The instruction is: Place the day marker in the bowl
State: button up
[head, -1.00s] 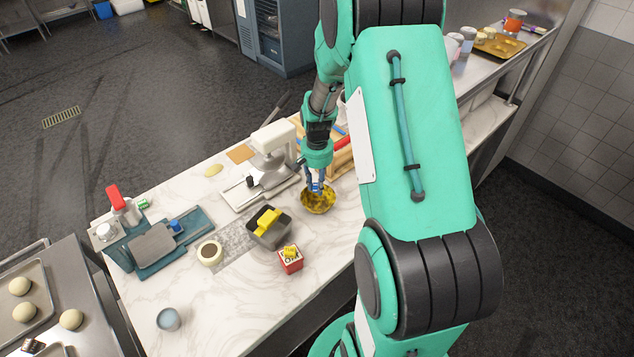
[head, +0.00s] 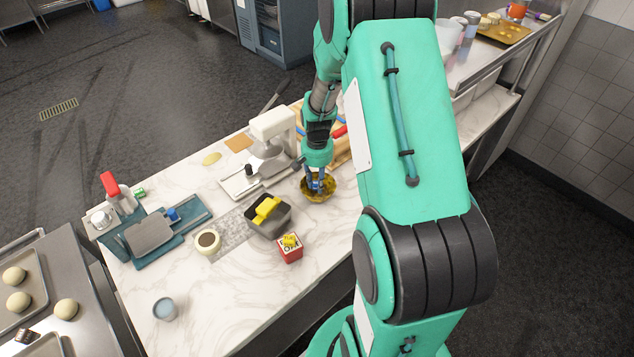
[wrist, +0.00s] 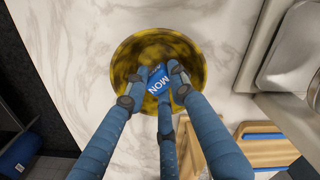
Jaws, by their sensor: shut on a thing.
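The day marker (wrist: 158,80) is a small blue piece with white letters "MON". My gripper (head: 316,187) is shut on it, and in the wrist view the fingers (wrist: 155,92) close around it. The bowl (head: 325,192) is mottled yellow and dark, near the right edge of the marble counter. In the wrist view the bowl (wrist: 125,65) lies directly beneath the marker, which shows within its rim. I cannot tell whether the marker touches the inside of the bowl.
A dark container with a yellow item (head: 280,224) and a red box (head: 289,252) are nearer the front. A wooden board (wrist: 262,152) lies close to the bowl. The counter's front middle (head: 225,300) is clear.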

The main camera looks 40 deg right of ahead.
jog(key=o, duration=1)
jog(key=shift+r, duration=0.1)
jog(key=shift+r+p, duration=2.1)
jog(key=shift+r, duration=1.3)
